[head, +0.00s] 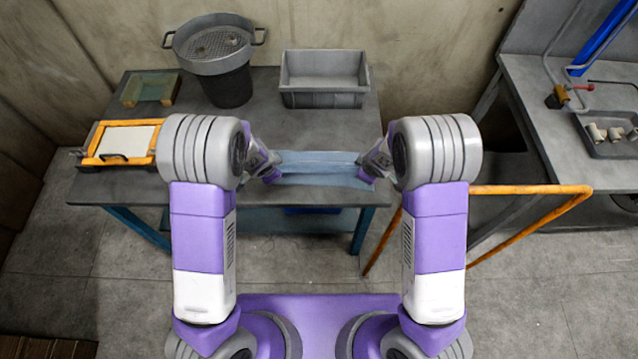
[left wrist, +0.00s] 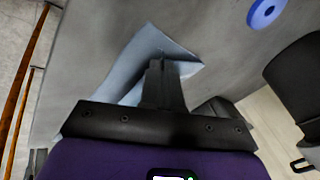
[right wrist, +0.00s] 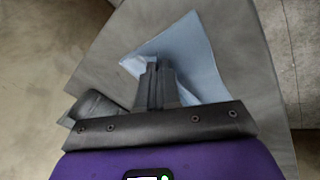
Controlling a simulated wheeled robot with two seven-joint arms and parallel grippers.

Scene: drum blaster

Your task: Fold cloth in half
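The light blue cloth (head: 318,167) spans between my two grippers at the front part of the grey table. My left gripper (head: 272,177) is at the cloth's left end. In the left wrist view its fingers (left wrist: 162,66) are together on the cloth (left wrist: 150,48). My right gripper (head: 369,178) is at the cloth's right end. In the right wrist view its fingers (right wrist: 152,66) are together on the cloth (right wrist: 190,50). The cloth's near part is partly hidden by the grippers in both wrist views.
On the table (head: 330,128) stand a grey bin (head: 325,98), a black bucket with a metal sieve (head: 213,45), an orange-framed screen (head: 122,143) and a small wooden frame (head: 150,88). An orange rail (head: 530,189) is at right. A blue disc (left wrist: 264,13) shows in the left wrist view.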

